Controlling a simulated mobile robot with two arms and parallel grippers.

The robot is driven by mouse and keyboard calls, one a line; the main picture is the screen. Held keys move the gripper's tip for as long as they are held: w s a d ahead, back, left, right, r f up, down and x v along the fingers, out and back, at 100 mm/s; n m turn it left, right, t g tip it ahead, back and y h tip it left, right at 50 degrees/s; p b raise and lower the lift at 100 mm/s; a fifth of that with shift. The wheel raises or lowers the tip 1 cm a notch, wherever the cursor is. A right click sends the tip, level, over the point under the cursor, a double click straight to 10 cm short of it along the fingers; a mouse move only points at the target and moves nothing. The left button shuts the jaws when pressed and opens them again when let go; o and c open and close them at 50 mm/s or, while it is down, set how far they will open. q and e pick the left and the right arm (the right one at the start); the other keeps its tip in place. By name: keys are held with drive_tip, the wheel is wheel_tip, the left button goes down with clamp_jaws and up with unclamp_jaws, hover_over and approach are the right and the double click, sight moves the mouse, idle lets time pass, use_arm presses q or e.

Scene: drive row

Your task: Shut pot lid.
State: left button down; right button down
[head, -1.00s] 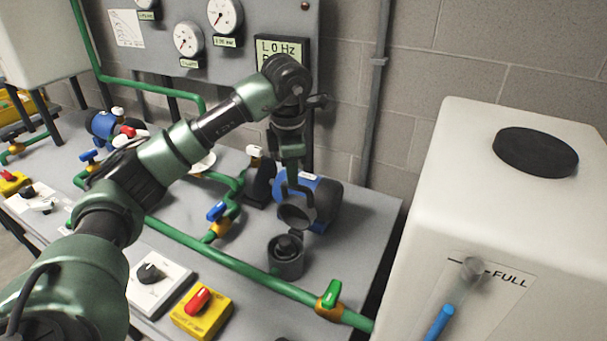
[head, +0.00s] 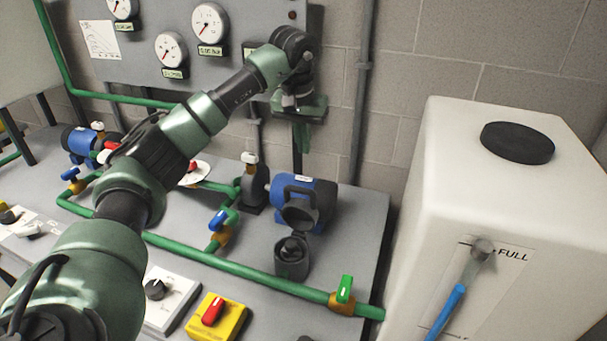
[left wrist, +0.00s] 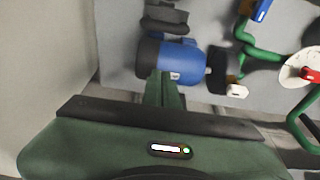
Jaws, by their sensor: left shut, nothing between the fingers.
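The small dark grey pot (head: 292,262) stands on the grey bench, with a dark knob-like part in its open mouth. Its lid (head: 300,214) is tilted up at the pot's back side, open, with a handle loop above it. My left gripper (head: 301,145) is shut and empty, pointing down, above and behind the lid and apart from it. In the left wrist view its closed fingers (left wrist: 165,88) show over the blue motor; a dark part at the top edge there looks like the lid, partly cut off. My right gripper is not in view.
The blue motor (head: 316,200) sits close behind the pot. A green pipe (head: 240,270) with a green-handled valve (head: 344,290) runs in front. A yellow switch box (head: 217,318) is at the front edge. A large white tank (head: 425,220) stands right; a gauge panel (head: 235,60) stands behind.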

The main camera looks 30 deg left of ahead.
sight(300, 208)
use_arm(q)
drive_tip(key=f, duration=0.3)
drive_tip(key=s+f+p, duration=0.1)
drive_tip(key=f, duration=0.2)
drive_tip(key=f+p, duration=0.1)
drive_tip(key=f, duration=0.2)
drive_tip(key=shift+s+d+f, duration=0.15)
drive_tip(key=shift+s+d, duration=0.1)
drive_tip(key=shift+s, duration=0.1)
